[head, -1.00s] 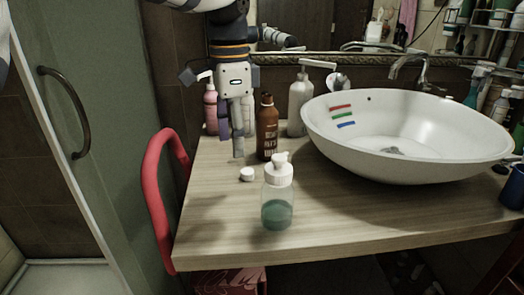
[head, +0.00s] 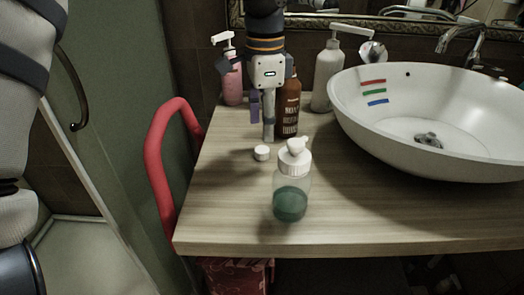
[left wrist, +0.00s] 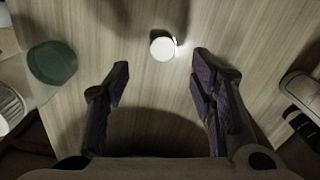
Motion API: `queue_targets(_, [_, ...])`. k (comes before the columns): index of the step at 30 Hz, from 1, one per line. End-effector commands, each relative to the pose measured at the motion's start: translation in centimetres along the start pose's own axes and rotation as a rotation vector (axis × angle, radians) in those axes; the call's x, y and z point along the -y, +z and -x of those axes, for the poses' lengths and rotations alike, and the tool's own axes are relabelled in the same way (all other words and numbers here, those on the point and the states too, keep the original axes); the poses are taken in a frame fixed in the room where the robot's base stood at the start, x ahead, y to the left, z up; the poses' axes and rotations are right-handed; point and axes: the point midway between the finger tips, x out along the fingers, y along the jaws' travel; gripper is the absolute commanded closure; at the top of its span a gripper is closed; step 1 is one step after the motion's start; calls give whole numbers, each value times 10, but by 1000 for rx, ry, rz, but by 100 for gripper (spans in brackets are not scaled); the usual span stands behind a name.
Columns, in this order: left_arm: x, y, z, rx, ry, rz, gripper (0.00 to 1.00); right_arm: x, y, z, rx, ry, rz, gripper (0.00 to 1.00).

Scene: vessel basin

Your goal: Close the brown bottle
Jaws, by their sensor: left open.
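The brown bottle (head: 290,118) stands upright at the back of the wooden counter, partly hidden behind my left gripper; its mouth is hard to make out. A small white cap (head: 262,153) lies on the counter in front of it. My left gripper (head: 268,138) points down just behind the cap, to the left of the bottle's front, and is empty. In the left wrist view, the cap (left wrist: 162,48) lies ahead of the open, spread fingers (left wrist: 160,80), roughly centred between them and not touched. My right gripper is out of view.
A clear pump bottle with green liquid (head: 291,200) stands in front of the cap. A pink bottle (head: 232,80) and a white dispenser (head: 326,78) stand at the back. A white basin (head: 440,140) fills the right. The counter's front left is clear.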

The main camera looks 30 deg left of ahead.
Motion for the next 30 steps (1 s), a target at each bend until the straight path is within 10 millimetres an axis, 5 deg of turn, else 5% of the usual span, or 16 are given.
queue_targets(12, [0, 0, -11, -1, 0, 1, 50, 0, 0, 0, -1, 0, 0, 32])
queue_targets(21, [3, 3, -55, 0, 1, 0, 50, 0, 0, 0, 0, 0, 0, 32])
queue_targets(30, [4, 2, -62, -2, -3, 0, 50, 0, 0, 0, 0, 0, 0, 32])
